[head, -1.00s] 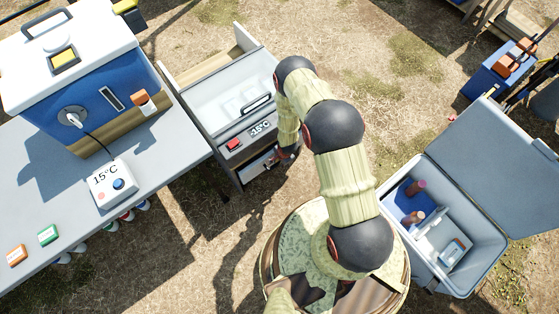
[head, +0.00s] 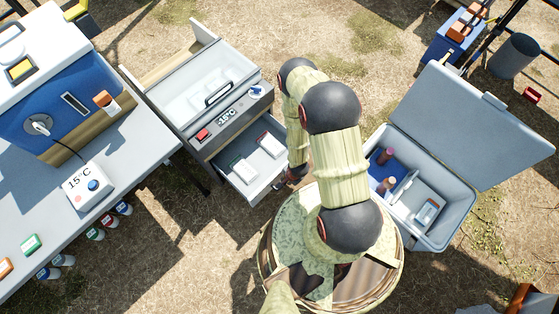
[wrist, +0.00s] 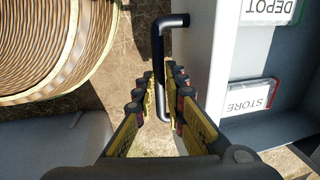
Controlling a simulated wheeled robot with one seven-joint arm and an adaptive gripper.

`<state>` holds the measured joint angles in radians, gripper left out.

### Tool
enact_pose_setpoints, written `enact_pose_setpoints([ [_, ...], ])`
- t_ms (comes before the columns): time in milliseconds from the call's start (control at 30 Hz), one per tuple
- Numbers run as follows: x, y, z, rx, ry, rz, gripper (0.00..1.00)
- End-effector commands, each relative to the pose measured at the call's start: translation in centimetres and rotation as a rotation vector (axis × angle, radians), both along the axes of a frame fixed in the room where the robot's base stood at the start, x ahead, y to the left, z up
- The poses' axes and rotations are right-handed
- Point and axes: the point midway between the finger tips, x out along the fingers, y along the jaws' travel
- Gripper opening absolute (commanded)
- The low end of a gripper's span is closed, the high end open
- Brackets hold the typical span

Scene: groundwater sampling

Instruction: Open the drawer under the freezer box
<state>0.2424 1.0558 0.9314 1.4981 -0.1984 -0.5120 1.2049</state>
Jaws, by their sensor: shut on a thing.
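The freezer box (head: 182,98) with a glass lid and a -15°C display stands left of centre in the head view. The drawer (head: 262,187) under it is pulled well out, and two white-labelled blocks lie inside. In the wrist view the drawer's pale front (wrist: 192,50) runs up the middle, with a black bar handle (wrist: 158,55) beside it. My gripper (wrist: 162,95) is shut on the handle, its fingers on either side of the bar. In the head view my gripper (head: 284,183) is at the drawer's front, partly hidden by my arm.
Inside the drawer, labels (wrist: 250,96) read STORE and DEPOT. A grey table (head: 135,150) with a blue-and-white cooler (head: 60,115) is at left. An open cool box (head: 440,225) stands at right. Bare ground lies between table and drawer front.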

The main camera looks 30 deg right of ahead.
Motion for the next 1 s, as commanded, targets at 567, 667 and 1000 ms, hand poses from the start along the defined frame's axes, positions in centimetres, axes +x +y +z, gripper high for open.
enact_pose_setpoints([
  [567, -2.6, -0.8, 0.0, 0.000, 0.000, 0.000, 0.00],
  [667, -2.6, -0.8, 0.0, 0.000, 0.000, 0.000, 0.00],
  [1000, -2.6, -0.8, 0.0, 0.000, 0.000, 0.000, 0.29],
])
